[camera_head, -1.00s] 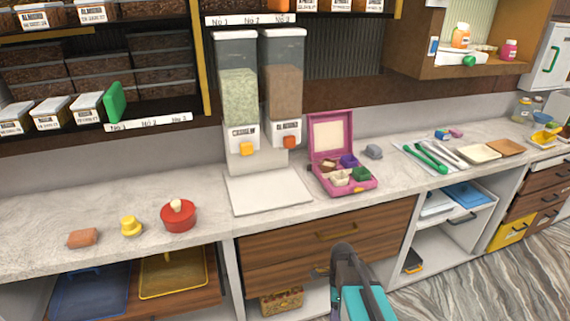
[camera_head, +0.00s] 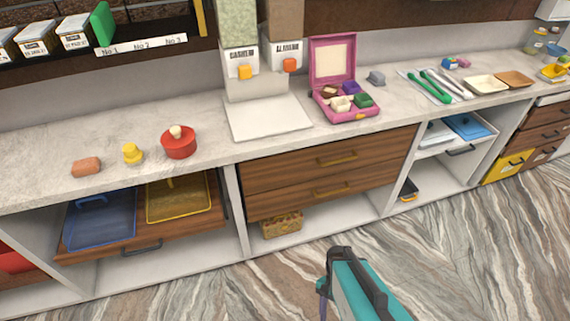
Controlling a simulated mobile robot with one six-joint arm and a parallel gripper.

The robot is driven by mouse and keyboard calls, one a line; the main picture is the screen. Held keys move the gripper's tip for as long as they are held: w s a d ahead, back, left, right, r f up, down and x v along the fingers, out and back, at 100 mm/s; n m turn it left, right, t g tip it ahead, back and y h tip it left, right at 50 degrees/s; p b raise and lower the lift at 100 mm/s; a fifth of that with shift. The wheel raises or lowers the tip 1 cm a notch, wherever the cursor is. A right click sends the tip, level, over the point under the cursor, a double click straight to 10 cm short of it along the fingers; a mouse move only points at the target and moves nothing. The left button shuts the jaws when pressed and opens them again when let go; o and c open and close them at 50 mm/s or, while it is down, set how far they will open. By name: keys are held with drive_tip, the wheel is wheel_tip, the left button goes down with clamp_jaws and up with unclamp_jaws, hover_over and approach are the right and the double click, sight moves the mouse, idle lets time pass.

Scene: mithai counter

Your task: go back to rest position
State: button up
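Part of my arm, teal and dark grey, shows at the bottom of the head view, in front of the counter and over the floor. My gripper's fingertips cannot be made out, so whether it is open or shut is hidden. No object shows in its grasp. The arm stands apart from the counter (camera_head: 400,133) and its closed wooden drawers (camera_head: 330,173).
An open pink box (camera_head: 335,62) with small cups stands on the counter beside a white board (camera_head: 268,119). A red pot (camera_head: 179,145) sits to the left. A wooden drawer with blue (camera_head: 104,222) and yellow (camera_head: 178,198) trays is pulled out below. The marbled floor (camera_head: 470,255) is clear.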

drive_tip(key=n, duration=0.3)
drive_tip(key=f+n+t, duration=0.1)
drive_tip(key=n, duration=0.5)
drive_tip(key=shift+w+d+f, duration=0.15)
drive_tip(key=shift+w+d, duration=0.2)
drive_tip(key=shift+d, duration=0.05)
idle(0.7)
